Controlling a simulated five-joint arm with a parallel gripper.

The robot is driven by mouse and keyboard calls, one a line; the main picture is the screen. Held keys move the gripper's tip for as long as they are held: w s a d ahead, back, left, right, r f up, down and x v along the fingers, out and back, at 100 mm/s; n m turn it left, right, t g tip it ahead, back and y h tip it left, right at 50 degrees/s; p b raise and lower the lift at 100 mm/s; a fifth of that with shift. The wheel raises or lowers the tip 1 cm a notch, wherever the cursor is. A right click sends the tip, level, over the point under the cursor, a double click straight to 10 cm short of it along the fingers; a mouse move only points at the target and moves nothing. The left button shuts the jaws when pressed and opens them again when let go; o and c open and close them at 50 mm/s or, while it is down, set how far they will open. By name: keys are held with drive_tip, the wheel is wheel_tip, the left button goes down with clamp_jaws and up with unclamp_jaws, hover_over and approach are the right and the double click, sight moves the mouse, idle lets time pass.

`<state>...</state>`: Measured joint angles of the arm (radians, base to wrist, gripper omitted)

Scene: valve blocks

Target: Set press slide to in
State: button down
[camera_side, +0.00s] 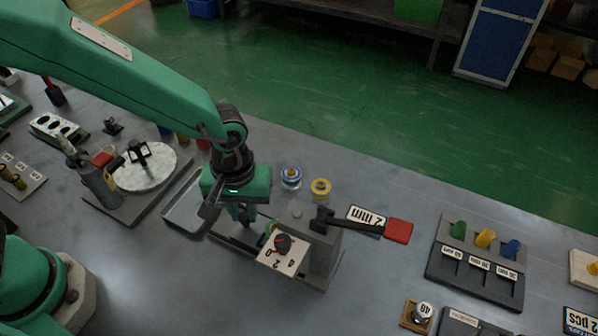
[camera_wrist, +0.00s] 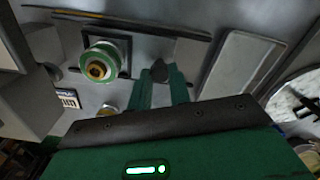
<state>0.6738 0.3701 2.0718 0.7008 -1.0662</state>
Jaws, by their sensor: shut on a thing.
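The press (camera_side: 322,245) is a grey block on a dark base, with a black lever ending in a red handle (camera_side: 398,231). At its left, low down, is a green cup (camera_side: 271,227), mostly hidden in the side view. The wrist view shows this green cup (camera_wrist: 101,65) with a brass-coloured centre, on a dark square plate that appears to be the press slide (camera_wrist: 124,46). My gripper (camera_side: 243,217) is low over the left end of the press base. In the wrist view its green fingers (camera_wrist: 160,88) are shut on a dark pointed knob (camera_wrist: 159,70) beside the plate.
A blue spool (camera_side: 291,178) and a yellow spool (camera_side: 321,189) stand behind. A grey tray (camera_side: 188,204) lies left of my gripper, with a round white turntable (camera_side: 145,167) beyond.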

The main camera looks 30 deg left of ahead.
drive_tip(key=c, duration=1.3)
unclamp_jaws()
drive_tip(key=shift+r, duration=0.1)
drive_tip(key=shift+r, duration=3.85)
